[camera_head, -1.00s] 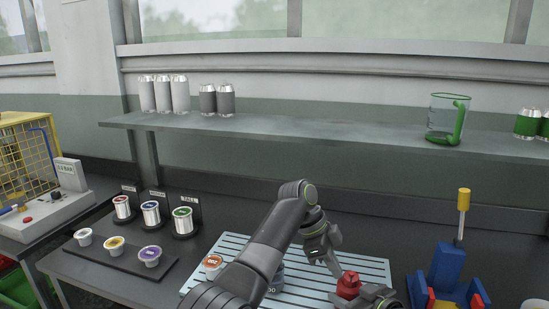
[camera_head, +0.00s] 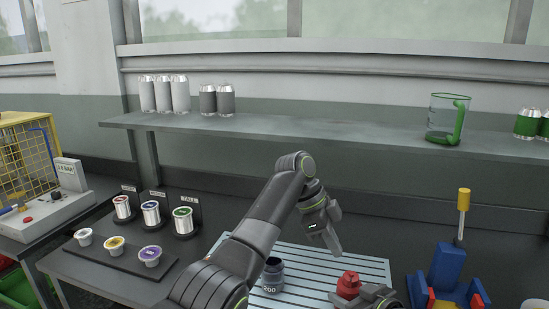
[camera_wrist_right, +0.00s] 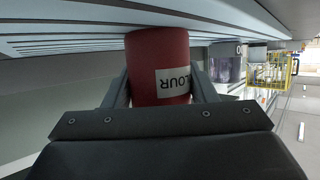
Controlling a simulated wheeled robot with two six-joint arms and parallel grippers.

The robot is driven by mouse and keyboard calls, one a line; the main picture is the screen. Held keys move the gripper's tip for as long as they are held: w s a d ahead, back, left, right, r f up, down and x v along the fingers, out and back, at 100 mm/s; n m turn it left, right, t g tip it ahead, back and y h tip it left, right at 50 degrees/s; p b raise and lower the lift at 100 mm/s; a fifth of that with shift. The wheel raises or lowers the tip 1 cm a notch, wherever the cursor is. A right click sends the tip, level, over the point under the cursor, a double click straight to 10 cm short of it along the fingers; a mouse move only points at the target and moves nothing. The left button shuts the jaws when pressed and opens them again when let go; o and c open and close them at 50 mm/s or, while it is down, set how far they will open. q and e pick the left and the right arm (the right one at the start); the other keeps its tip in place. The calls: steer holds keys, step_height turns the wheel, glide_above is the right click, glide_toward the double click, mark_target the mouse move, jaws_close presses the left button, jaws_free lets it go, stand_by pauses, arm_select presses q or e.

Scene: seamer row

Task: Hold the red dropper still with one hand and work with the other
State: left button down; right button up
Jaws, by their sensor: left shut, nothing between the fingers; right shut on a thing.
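The red dropper (camera_head: 348,284) stands upright on the pale slatted mat (camera_head: 376,266). My right gripper (camera_head: 364,294) is shut on it from the right. In the right wrist view the dropper (camera_wrist_right: 158,62) is a red cylinder with a white label reading "LOUR", held between the two fingers (camera_wrist_right: 160,95). My left gripper (camera_head: 335,247) is shut and empty, above the mat, behind and slightly left of the dropper and apart from it. A dark grey pot marked "200" (camera_head: 273,277) stands open on the mat, left of the dropper. My left arm hides the mat's left part.
Tins with labels (camera_head: 151,216) and small cups (camera_head: 149,255) stand at left on a dark rack. A blue fixture with a yellow-handled lever (camera_head: 447,265) stands at right. A shelf (camera_head: 320,130) with cans and a green-handled jug (camera_head: 448,120) runs behind.

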steer(key=o, duration=1.1)
steer(key=shift+s+d, duration=0.1)
